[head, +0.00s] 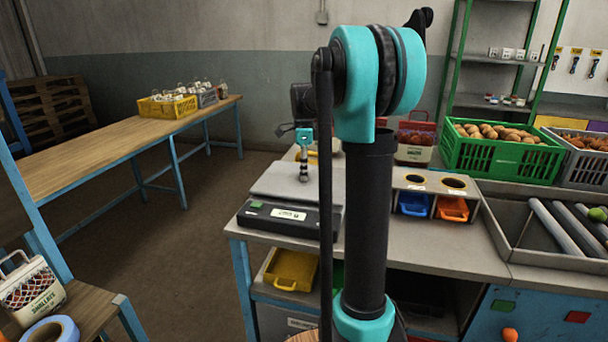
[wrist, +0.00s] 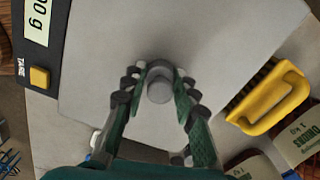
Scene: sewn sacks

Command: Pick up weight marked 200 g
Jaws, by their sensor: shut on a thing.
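A small grey cylindrical weight (wrist: 159,93) is between the fingers of my gripper (wrist: 160,80) in the wrist view. My fingers are shut on its sides. Its marking cannot be read. In the head view my gripper (head: 303,165) points down over the grey plate of the scale (head: 270,181). The weight is too small there to tell clearly from the fingertips. I cannot tell whether it touches the plate. The scale's display shows in the wrist view (wrist: 38,20), with "00 g" in sight and the rest cut off.
A yellow-handled thing (wrist: 272,100) lies right of the plate in the wrist view. A holder with two round holes (head: 432,181) stands right of my arm, above blue and orange bins. The floor at left is clear.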

